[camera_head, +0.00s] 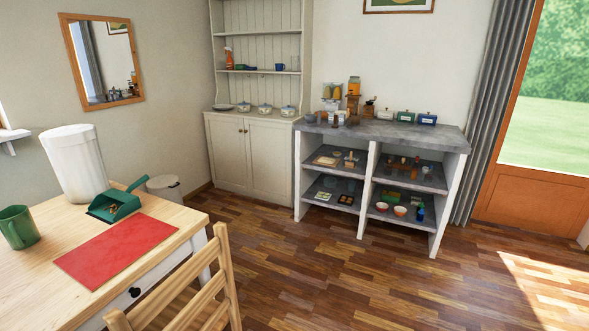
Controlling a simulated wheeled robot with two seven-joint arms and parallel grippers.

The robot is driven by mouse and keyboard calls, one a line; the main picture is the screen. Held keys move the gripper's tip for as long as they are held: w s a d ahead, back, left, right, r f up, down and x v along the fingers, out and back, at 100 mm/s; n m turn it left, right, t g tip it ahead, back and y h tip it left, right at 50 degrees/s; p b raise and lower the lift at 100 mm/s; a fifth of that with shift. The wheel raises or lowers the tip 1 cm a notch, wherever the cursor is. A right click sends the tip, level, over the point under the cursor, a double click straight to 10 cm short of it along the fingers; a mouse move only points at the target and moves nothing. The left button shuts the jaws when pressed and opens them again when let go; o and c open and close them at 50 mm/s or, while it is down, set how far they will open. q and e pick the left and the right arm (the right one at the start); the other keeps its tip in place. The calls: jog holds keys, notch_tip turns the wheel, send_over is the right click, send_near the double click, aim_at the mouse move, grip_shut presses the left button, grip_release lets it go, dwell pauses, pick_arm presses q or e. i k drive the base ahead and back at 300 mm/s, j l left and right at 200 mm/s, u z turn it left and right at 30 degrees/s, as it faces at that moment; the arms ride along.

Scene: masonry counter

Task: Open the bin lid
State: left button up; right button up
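A small white bin (165,187) stands on the floor behind the far right corner of the wooden table, near the wall. Only its upper part shows; the table and the dustpan's side hide the rest. Its pale top looks closed, with a small dark mark at the front, but it is too small to be sure. Neither of my grippers is in view.
The wooden table (40,285) holds a green mug (18,228), a tall white container (75,163), a green dustpan (115,203) with debris and a red mat (118,250). A chair (190,290) stands at its right. A masonry counter (385,131) stands beyond open wood floor (330,265).

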aim_at(164, 182)
jog(key=i+z, duration=0.45)
jog(key=i, duration=1)
jog(key=i+j+u, duration=0.15)
jog(key=i+u, duration=0.8)
jog(key=i+l+u, duration=0.35)
jog(key=i+u, duration=0.15)
jog(key=i, duration=0.1)
